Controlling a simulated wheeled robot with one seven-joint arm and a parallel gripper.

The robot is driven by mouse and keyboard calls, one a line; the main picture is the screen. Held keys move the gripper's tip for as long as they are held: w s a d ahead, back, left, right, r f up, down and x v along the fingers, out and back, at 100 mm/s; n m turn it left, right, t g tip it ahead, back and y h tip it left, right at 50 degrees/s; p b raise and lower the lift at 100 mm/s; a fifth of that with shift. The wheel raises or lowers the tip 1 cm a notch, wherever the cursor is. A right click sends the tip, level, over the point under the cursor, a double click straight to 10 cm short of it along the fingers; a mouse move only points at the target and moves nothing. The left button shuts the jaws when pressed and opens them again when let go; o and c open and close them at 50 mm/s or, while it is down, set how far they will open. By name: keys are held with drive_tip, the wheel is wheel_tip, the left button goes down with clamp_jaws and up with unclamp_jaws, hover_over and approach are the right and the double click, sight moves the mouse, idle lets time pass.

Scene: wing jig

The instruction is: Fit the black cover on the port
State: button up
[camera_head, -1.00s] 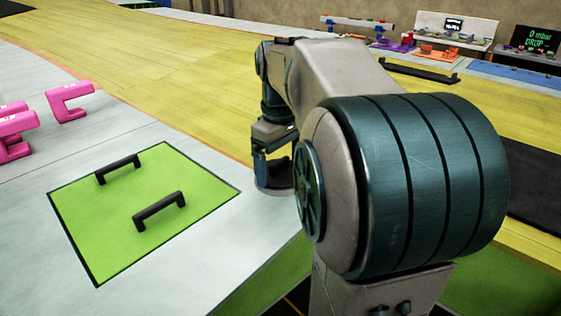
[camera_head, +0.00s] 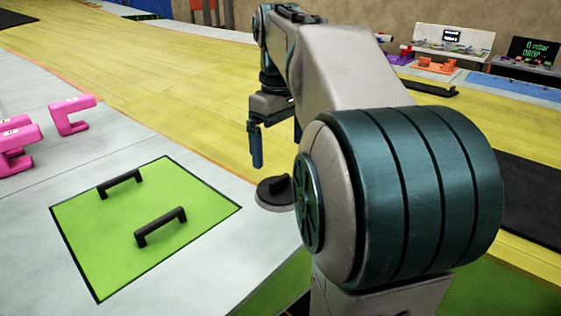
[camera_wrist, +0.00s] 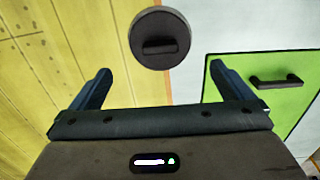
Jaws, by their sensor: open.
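The black cover (camera_wrist: 160,38) is a round dark disc with a raised bar handle, seen from above in the wrist view. In the head view the cover (camera_head: 272,196) rests on the pale surface near its edge by the yellow floor, partly hidden behind my arm. My gripper (camera_wrist: 148,92) is open and empty, with its two fingers well apart and the cover ahead of them, apart from it. In the head view my gripper (camera_head: 275,150) hangs above the cover with a clear gap. Whether the port lies under the cover cannot be seen.
A green panel (camera_head: 110,235) with two black handles (camera_head: 160,227) lies left of the cover. Pink clamps (camera_head: 73,116) stand at the far left. Benches with devices (camera_head: 452,42) are at the back right.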

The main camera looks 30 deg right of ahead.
drive_tip(key=shift+r, duration=1.75)
drive_tip(key=shift+d, duration=0.1)
